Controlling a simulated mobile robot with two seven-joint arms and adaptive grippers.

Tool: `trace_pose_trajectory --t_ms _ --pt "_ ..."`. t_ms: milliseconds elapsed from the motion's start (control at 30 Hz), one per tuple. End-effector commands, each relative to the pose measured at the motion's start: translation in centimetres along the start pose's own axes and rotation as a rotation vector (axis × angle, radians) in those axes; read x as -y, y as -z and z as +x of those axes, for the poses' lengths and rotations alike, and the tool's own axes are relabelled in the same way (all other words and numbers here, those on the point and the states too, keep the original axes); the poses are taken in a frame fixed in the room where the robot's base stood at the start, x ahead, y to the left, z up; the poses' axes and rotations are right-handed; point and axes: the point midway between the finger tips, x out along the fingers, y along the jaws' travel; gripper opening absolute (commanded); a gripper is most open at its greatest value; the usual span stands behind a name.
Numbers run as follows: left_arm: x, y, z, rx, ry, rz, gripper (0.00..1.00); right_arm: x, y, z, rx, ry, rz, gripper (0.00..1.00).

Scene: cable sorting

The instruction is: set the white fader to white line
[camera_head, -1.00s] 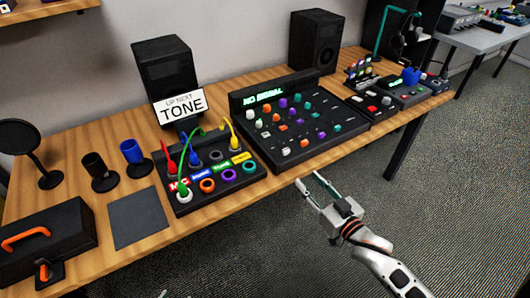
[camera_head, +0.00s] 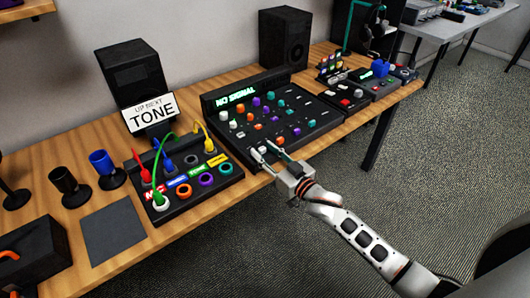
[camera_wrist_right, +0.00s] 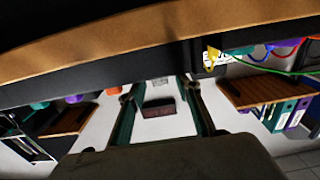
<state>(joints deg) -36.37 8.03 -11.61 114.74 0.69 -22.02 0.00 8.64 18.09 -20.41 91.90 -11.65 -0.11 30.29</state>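The black mixer (camera_head: 213,104) with a "NO SIGNAL" display stands on the wooden table. The white fader (camera_head: 263,149) is a small cap at the mixer's near left, close to its front edge. The white line is too small to make out. My right gripper (camera_head: 265,148) is open at the mixer's front edge, its two fingers spread around the white fader in the picture. I cannot tell whether they touch it. My left gripper is not in view.
An orange fader (camera_head: 280,140) sits just right of the white one. A patch box (camera_head: 172,211) with plugged cables stands to the left, below a "TONE" sign (camera_head: 151,111). A small black unit (camera_head: 346,106) stands right of the mixer. The table's front edge is close.

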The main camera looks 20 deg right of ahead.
Motion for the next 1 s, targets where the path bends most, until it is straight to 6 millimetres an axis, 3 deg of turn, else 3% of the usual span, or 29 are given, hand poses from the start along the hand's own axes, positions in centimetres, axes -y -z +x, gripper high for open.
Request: trace_pose_trajectory --t_ms 200,333,533,800,1000 --pt "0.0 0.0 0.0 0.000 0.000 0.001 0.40 0.0 0.0 0.0 -0.001 0.000 0.000 0.33" --pt "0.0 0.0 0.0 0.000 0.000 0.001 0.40 0.0 0.0 0.0 -0.001 0.000 0.000 0.00" --pt "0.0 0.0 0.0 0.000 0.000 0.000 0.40 0.0 0.1 0.2 -0.001 0.000 0.000 0.00" --pt "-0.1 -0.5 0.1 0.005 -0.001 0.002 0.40 0.0 0.0 3.8 -0.002 -0.001 0.001 0.00" --pt "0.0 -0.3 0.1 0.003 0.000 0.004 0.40 0.0 0.0 4.6 -0.001 0.000 0.000 0.00"
